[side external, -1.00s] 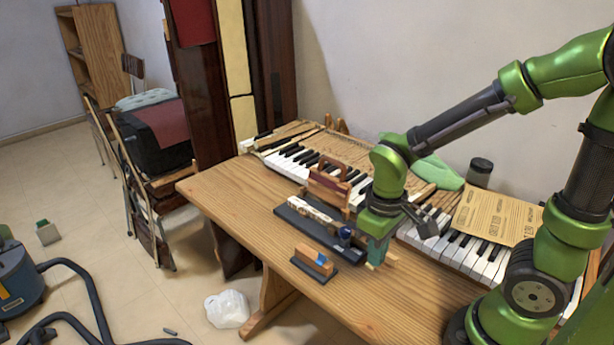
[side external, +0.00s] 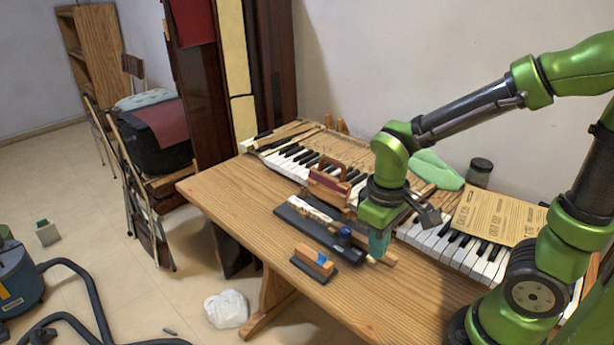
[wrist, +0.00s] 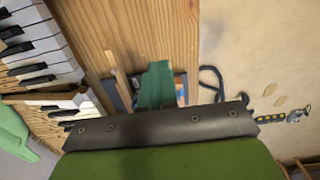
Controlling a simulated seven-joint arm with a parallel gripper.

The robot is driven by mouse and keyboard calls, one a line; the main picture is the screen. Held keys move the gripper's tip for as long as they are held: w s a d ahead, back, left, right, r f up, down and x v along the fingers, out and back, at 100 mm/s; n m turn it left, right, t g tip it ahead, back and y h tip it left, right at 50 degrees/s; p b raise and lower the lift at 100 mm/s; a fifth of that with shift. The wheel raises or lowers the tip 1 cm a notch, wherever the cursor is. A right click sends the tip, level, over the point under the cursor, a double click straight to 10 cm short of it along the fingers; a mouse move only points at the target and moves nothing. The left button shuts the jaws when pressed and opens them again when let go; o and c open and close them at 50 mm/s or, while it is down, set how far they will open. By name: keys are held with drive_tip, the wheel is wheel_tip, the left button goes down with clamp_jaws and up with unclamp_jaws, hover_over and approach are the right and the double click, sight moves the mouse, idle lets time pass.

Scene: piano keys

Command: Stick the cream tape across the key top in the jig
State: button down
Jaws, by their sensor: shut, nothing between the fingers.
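The dark jig (side external: 289,216) lies on the wooden table, with a pale key (side external: 312,208) along its top and a blue knob (side external: 345,232) at its near right end. A wooden stick, apparently the key's rear part, extends past that end and also shows in the wrist view (wrist: 118,72). The small wooden block with a blue and orange top (side external: 315,261), perhaps the tape holder, stands on a dark base in front of the jig. I cannot make out the cream tape. My gripper (side external: 377,256) is shut and empty, above the stick right of the knob; its green fingers fill the wrist view's middle (wrist: 157,88).
A wooden block with a handle (side external: 329,185) stands behind the jig. The piano keyboard (side external: 470,252) runs along the table's back, with a printed sheet (side external: 497,213), a green cloth (side external: 436,170) and a dark jar (side external: 479,173). The table's left front (side external: 232,202) is clear.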

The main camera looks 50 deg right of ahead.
drive_tip(key=shift+r, duration=0.3)
drive_tip(key=shift+r, duration=1.35)
